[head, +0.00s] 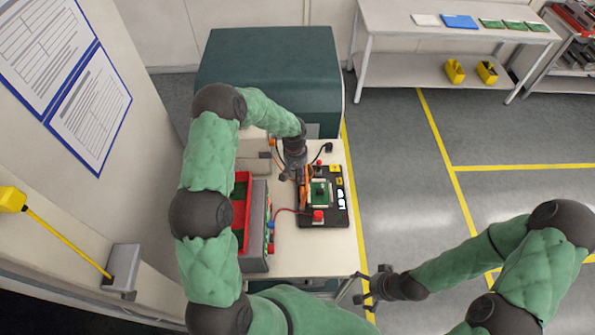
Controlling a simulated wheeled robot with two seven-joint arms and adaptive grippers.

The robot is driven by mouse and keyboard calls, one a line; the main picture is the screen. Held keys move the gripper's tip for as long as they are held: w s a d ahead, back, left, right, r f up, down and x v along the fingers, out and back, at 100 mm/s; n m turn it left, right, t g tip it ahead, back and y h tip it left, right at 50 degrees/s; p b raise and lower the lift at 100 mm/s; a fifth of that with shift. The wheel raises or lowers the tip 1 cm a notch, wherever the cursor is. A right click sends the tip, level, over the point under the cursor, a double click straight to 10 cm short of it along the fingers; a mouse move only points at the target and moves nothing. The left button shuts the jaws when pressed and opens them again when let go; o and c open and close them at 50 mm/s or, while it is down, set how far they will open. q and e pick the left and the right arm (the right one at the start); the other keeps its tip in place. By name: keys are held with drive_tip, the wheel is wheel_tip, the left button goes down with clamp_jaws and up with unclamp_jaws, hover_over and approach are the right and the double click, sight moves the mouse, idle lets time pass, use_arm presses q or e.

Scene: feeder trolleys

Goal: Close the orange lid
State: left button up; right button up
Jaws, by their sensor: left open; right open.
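The orange lid (306,192) stands raised along the left side of a black test fixture (336,213) on the bench. It appears tilted up, leaving a green circuit board (320,193) in the fixture uncovered. My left gripper (292,176) is open just beside the upper left end of the lid; whether it touches the lid cannot be told. My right gripper (364,287) is open and empty, low beyond the right front edge of the bench, away from the fixture.
A red bin (241,212) and a grey box (258,240) stand left of the fixture. A red button (318,216) and cable are at the fixture's front. The bench (315,262) is bare in front. A dark green cabinet (270,65) stands behind.

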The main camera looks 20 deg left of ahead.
use_arm(q)
clamp_jaws()
drive_tip(key=shift+d, duration=0.1)
